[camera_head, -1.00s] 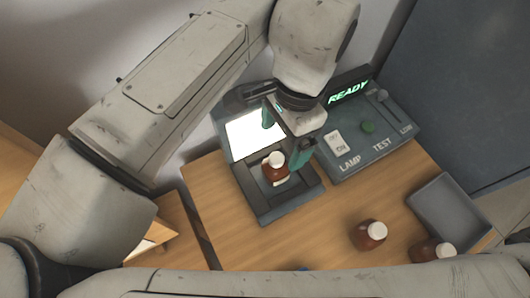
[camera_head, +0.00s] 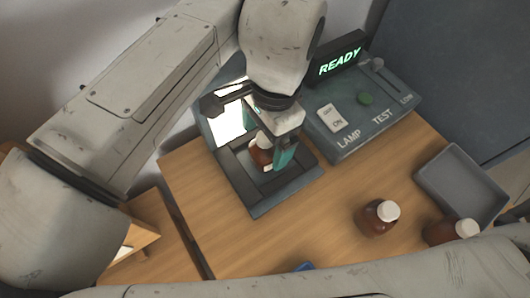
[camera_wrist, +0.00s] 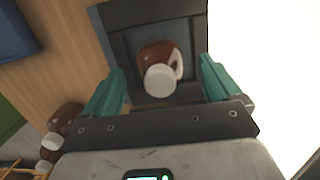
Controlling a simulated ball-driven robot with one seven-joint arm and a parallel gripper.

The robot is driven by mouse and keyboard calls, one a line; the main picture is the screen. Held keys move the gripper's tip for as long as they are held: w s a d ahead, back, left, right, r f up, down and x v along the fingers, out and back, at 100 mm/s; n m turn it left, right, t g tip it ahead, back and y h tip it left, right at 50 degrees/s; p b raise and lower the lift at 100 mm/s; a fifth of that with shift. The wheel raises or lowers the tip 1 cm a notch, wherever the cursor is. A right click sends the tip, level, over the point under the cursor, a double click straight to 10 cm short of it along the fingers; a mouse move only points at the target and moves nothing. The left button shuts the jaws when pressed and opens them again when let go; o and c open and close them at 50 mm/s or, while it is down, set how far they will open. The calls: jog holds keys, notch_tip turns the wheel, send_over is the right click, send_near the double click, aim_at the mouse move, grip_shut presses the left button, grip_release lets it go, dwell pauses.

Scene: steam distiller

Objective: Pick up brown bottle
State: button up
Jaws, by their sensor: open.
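A brown bottle (camera_head: 259,157) with a white cap stands on the dark platform (camera_head: 266,205) of the device, in front of its bright lit panel (camera_head: 228,122). My gripper (camera_head: 267,135) is over it with teal fingers open, partly hiding the bottle in the head view. In the wrist view the bottle (camera_wrist: 154,53) lies between and a little beyond the fingers of my gripper (camera_wrist: 160,84), with a visible gap on each side. Two more brown bottles with white caps, one nearer the middle (camera_head: 373,219) and one at the right (camera_head: 440,233), stand on the wooden table.
An empty grey tray (camera_head: 463,178) lies at the right. A small blue object (camera_head: 303,267) shows at the bottom. The table between platform and bottles is clear.

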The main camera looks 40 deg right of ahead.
notch_tip(320, 180, down, 3)
jog(key=shift+a+r+b, duration=0.1)
jog(key=shift+r+b, duration=0.1)
jog(key=shift+b, duration=0.65)
jog(key=shift+r, duration=0.1)
jog(key=shift+c, duration=0.2)
jog(key=c, duration=1.2)
jog(key=shift+r, duration=0.1)
jog(key=shift+c, duration=0.2)
jog(key=shift+r+p, duration=0.4)
jog(key=shift+p, duration=0.25)
notch_tip(320, 180, up, 3)
jog(key=p, duration=0.3)
jog(key=s+d+r+p, duration=0.7)
jog(key=s+r+p, duration=0.2)
jog(key=s+p, duration=0.2)
jog(key=shift+s, duration=0.5)
